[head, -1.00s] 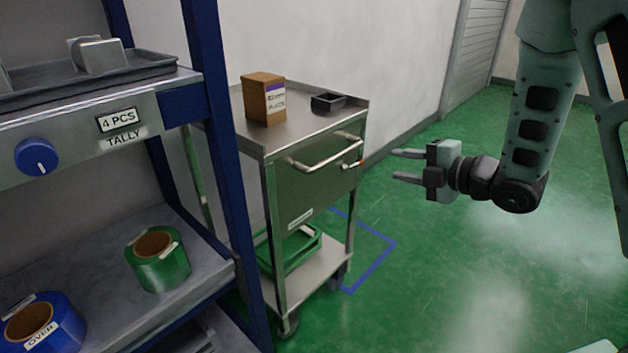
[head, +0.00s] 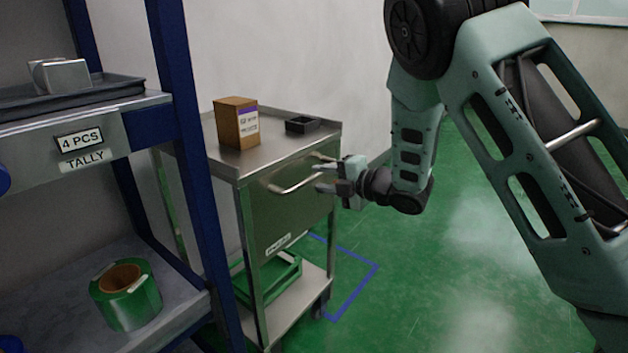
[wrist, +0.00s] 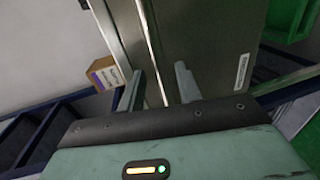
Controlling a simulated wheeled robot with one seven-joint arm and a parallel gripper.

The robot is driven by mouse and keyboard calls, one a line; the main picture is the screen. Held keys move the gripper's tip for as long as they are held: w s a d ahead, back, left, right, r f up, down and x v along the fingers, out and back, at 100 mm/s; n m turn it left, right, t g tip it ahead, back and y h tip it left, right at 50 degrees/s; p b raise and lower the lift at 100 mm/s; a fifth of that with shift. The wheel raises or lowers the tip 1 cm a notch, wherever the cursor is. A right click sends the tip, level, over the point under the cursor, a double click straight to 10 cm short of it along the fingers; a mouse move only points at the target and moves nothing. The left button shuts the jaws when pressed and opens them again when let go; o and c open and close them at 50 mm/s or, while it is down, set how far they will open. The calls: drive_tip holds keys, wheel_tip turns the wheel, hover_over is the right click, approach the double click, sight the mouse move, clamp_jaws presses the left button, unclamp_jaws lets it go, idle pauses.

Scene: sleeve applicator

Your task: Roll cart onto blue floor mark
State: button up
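The steel cart (head: 287,207) stands beside the shelf, its handle (head: 288,184) on the side facing my gripper. The blue floor mark (head: 355,293) is an outline on the green floor, showing to the right of the cart's lower part; the rest is hidden behind the cart. My gripper (head: 318,177) is open at the right part of the handle. In the wrist view, the open fingers (wrist: 158,88) point at the cart's panel (wrist: 205,45), with a bright bar between them. I cannot tell whether they touch the handle.
A brown box (head: 236,124) and a small black tray (head: 302,125) sit on the cart's top. A green crate (head: 270,280) is on its lower shelf. The blue-framed shelf (head: 185,150) stands close on the left, holding a green roll (head: 126,296). The floor at right is clear.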

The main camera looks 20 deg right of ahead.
sight(317, 178)
drive_tip(key=shift+x, duration=1.6)
